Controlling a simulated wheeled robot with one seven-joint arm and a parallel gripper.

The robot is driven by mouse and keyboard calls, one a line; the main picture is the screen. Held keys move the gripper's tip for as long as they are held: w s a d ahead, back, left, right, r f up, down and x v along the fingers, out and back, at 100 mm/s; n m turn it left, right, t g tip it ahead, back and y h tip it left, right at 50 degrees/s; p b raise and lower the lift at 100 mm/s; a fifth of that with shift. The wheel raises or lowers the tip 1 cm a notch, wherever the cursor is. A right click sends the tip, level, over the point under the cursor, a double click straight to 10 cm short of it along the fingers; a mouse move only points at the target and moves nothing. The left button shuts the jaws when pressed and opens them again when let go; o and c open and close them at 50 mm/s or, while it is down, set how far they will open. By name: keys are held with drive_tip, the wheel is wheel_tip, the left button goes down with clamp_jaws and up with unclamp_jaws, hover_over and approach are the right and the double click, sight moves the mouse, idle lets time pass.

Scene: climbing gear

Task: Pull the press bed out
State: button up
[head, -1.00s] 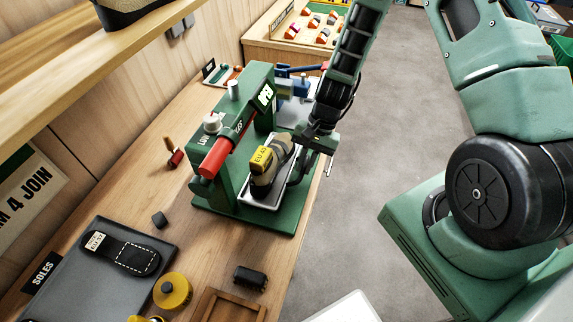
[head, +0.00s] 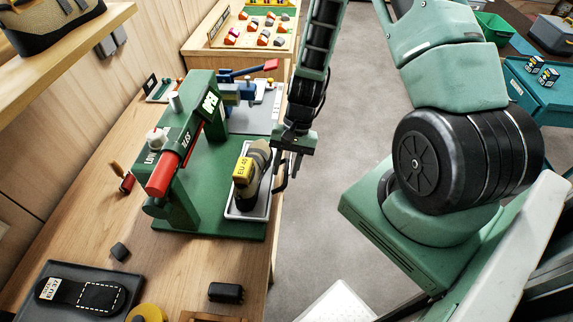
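The green press (head: 178,160) stands on the wooden bench, with a red roller-like part (head: 162,174) on its front. Its press bed is a grey tray (head: 232,212) that lies out to the right of the press frame, near the right edge of the green base. A beige and black shoe (head: 258,160) with a yellow EU 40 label sits in the tray. A dark handle (head: 281,182) is on the tray's right side. My gripper (head: 293,158) points down at the handle and appears shut on it; the fingertips are small and partly hidden.
A blue vise-like tool (head: 236,92) stands behind the press. A black sole (head: 82,296) on a dark mat (head: 40,272) and a black block (head: 226,292) lie in front. A wooden shelf (head: 100,40) overhangs at the left.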

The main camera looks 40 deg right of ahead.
drive_tip(key=b+v, duration=0.3)
drive_tip(key=v, duration=1.4)
drive_tip(key=shift+r, duration=0.25)
drive_tip(key=s+a+n+t+h+b, duration=0.1)
drive_tip(key=s+a+n+h+b, duration=0.1)
drive_tip(key=s+a+n, duration=0.6)
drive_tip(key=s+a+r+n+h+b, duration=0.1)
drive_tip(key=s+a+n, duration=0.7)
drive_tip(key=a, duration=0.8)
drive_tip(key=shift+s+a+t+h+b, duration=0.25)
drive_tip(key=shift+s+t+h+b, duration=0.2)
drive_tip(key=shift+b, duration=0.75)
drive_tip(key=shift+w+r, duration=0.15)
